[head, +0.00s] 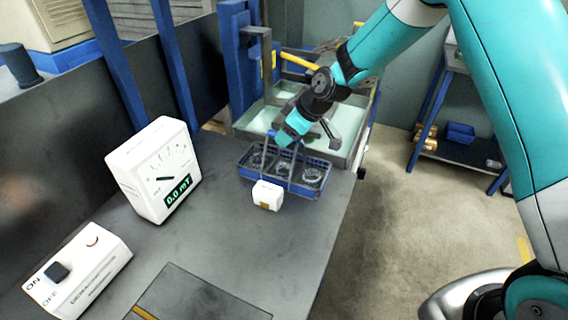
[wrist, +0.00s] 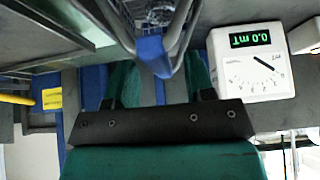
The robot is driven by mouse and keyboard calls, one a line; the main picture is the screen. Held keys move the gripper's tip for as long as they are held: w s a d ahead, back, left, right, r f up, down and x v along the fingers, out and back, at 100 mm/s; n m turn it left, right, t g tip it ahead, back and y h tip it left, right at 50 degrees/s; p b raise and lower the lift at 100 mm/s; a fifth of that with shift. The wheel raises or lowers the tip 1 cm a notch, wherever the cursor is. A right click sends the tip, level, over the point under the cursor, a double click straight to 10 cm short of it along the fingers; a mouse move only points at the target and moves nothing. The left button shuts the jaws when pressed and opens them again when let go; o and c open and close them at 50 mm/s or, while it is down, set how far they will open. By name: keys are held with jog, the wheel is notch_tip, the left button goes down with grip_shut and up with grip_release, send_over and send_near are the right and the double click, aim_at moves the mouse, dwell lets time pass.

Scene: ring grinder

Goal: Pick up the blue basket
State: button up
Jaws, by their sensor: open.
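The blue basket (head: 312,191) stands on the grey bench near its right edge in the head view, with several round metal rings inside. Its handle rises above it to a blue grip, which shows in the wrist view (wrist: 153,47). My gripper (head: 287,138) is above the basket at the top of the handle. In the wrist view, my gripper's teal fingers (wrist: 158,72) are open, one on each side of the blue grip in the picture. Whether either finger touches it, I cannot tell. The gripper partly hides the handle top in the head view.
A small white block (head: 267,195) sits just in front of the basket. A white meter (head: 155,170) reading 0.0 mT and a white switch box (head: 80,270) stand left. A machine tray (head: 345,152) lies behind the basket. Open floor lies right of the bench.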

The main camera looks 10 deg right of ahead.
jog(key=shift+x, duration=1)
jog(key=shift+c, duration=0.2)
grip_shut()
jog(key=shift+w, duration=0.1)
jog(key=shift+r, duration=0.2)
